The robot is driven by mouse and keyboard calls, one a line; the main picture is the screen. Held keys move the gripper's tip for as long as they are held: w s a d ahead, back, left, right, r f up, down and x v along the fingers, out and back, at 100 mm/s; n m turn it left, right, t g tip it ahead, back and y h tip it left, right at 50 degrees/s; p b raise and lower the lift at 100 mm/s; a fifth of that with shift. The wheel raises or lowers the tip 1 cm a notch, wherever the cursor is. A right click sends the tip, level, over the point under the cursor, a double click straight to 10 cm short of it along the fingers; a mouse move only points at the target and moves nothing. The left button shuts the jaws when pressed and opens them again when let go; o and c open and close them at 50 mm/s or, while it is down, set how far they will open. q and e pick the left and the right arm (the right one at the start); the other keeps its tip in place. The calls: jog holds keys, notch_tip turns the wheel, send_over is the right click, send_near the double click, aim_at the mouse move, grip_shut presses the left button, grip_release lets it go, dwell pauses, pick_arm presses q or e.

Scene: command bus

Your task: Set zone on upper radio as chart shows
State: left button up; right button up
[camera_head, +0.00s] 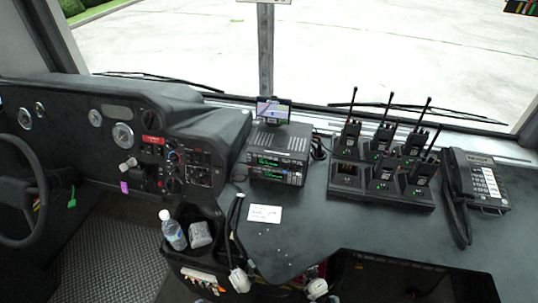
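Two dark radios are stacked on the dashboard shelf at the centre. The upper radio (280,161) has a lit green display on its front, and the lower radio (270,177) sits right below it with a similar display. The zone text and knob positions are too small to read. A white card (264,213) with faint writing lies flat on the shelf in front of the radios; I cannot tell whether it is the chart.
A charger bank (345,190) with several handheld radios stands right of the stack, then a corded phone (477,180). The steering wheel (20,190) and gauges are at left. The shelf front is mostly clear.

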pick_arm(q)
jog(key=shift+a, duration=0.2)
jog(key=shift+c, duration=0.3)
jog(key=shift+d, duration=0.1)
grip_shut()
dwell(1.0)
